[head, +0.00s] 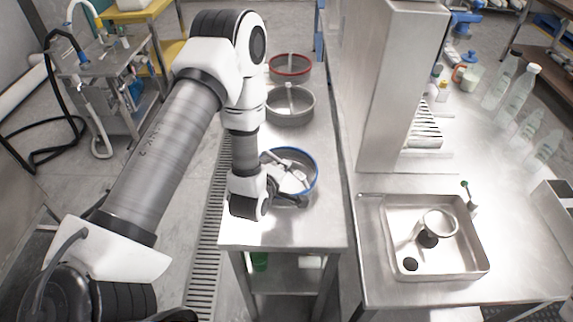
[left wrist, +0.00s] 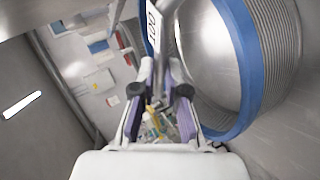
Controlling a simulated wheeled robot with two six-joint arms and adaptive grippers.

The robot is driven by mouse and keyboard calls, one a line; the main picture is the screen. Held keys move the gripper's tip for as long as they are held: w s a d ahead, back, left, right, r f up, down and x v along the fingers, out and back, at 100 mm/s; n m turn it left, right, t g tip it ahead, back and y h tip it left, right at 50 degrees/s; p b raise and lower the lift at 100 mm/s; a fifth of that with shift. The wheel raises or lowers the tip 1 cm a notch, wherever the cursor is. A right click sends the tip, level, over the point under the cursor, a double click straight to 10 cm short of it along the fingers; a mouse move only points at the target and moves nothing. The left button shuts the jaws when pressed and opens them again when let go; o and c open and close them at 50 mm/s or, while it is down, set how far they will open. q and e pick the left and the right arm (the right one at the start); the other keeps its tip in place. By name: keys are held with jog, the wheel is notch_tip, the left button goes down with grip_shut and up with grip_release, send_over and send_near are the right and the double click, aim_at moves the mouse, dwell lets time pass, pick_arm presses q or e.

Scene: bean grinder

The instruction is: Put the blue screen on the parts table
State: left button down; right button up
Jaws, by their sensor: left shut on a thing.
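The blue screen (head: 316,171) is a round steel sieve with a blue rim and a bar across it. It is at the near part of the narrow steel table (head: 285,232). I cannot tell whether it rests on the top or is slightly above it. My left gripper (head: 298,196) is at its near side, partly hidden by the wrist. In the left wrist view, my left gripper (left wrist: 160,95) is shut on the screen's bar, beside a label, and the blue rim (left wrist: 243,60) fills the right side. My right gripper is not in view.
A grey screen (head: 290,117) and a red-rimmed screen (head: 290,77) stand farther back on the narrow table. To the right, a steel machine (head: 385,85) and a tray (head: 392,268) with a small round part stand on a wider table. The narrow table's near end is clear.

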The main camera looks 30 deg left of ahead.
pick_arm(q)
jog(key=shift+w+a+f, duration=0.1)
jog(key=shift+w+f, duration=0.15)
jog(key=shift+w, duration=0.05)
jog(key=c, duration=1.2)
grip_release()
jog(key=shift+s+r, duration=0.1)
jog(key=shift+s, duration=0.05)
jog(key=shift+s+r, duration=0.1)
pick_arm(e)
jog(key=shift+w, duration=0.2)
